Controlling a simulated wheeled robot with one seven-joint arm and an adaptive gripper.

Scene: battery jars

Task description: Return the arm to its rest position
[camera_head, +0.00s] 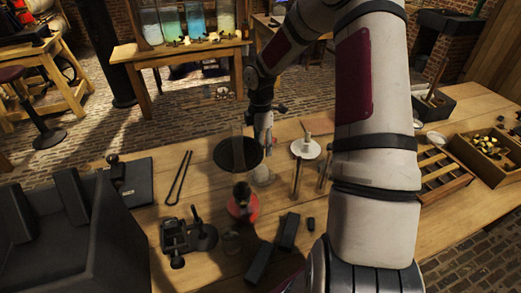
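My arm reaches from the lower right up and over the wooden workbench (345,215). My gripper (265,147) points down above the bench, beside a black round plate (232,158). The fingers are small and dark at this distance, and I cannot tell whether they are open or shut. A faint clear glass shape overlaps the plate near the gripper. A white round dish (305,149) lies to the right of the gripper. A red-filled flask (242,206) stands nearer to me, below the gripper in the picture.
Tongs (178,180), a dark metal device (186,239) and dark blocks (289,232) lie on the bench. A black box (105,245) fills the lower left. A divided wooden tray (440,177) and a crate (470,157) are right. Coloured jars (190,18) stand on a back table.

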